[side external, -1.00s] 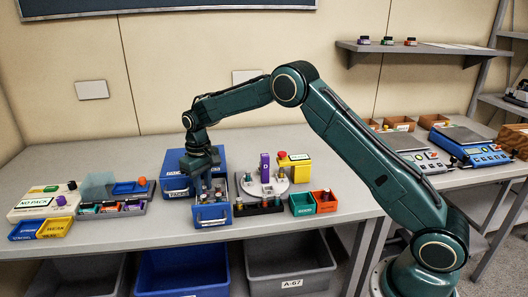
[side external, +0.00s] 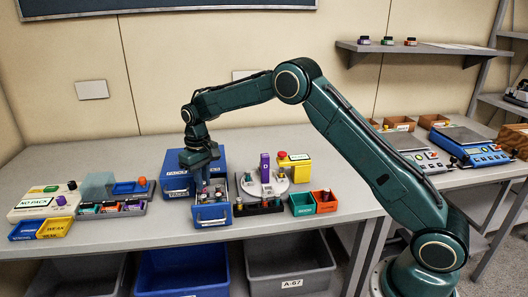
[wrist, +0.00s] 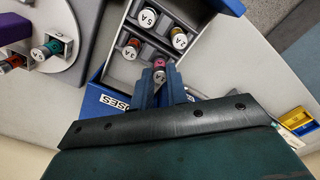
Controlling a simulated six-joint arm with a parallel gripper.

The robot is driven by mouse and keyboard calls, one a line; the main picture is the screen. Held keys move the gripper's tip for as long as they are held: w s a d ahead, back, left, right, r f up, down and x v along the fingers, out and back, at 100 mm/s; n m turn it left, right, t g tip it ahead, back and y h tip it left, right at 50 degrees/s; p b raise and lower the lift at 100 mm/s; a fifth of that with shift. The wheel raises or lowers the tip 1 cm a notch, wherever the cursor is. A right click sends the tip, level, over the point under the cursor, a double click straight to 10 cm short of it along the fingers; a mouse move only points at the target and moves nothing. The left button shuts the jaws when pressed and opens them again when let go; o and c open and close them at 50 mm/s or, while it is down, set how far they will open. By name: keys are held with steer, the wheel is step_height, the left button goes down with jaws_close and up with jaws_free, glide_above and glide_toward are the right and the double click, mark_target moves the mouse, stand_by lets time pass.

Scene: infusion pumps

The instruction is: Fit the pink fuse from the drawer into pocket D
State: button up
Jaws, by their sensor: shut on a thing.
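My gripper (side external: 203,180) is over the open blue drawer (side external: 212,217). In the wrist view my gripper (wrist: 160,84) is shut on the pink fuse (wrist: 159,66), its dark end toward the camera. I cannot tell whether the fuse's lower end is clear of the drawer compartments. Several other fuses sit in the drawer, marked 5A (wrist: 149,17), 2A (wrist: 179,38) and 3A (wrist: 132,49). A purple block marked D (side external: 265,166) stands on the round white turntable (side external: 279,187), right of the drawer. Pocket D's opening is not clear to see.
A yellow box with a red button (side external: 296,168) stands behind the turntable. A dark rack (side external: 258,208) lies in front of it, with green (side external: 302,204) and orange (side external: 326,201) bins at right. Trays (side external: 115,208) stand at left. Bare table lies in front.

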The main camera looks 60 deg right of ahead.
steer(key=shift+r, duration=2.65)
steer(key=s+d, duration=1.3)
steer(key=d, duration=0.1)
steer(key=shift+s+r, duration=0.3)
steer(key=shift+r, duration=0.15)
steer(key=shift+f, duration=0.2)
steer(key=shift+f, duration=2.4)
steer(key=shift+f, duration=1.05)
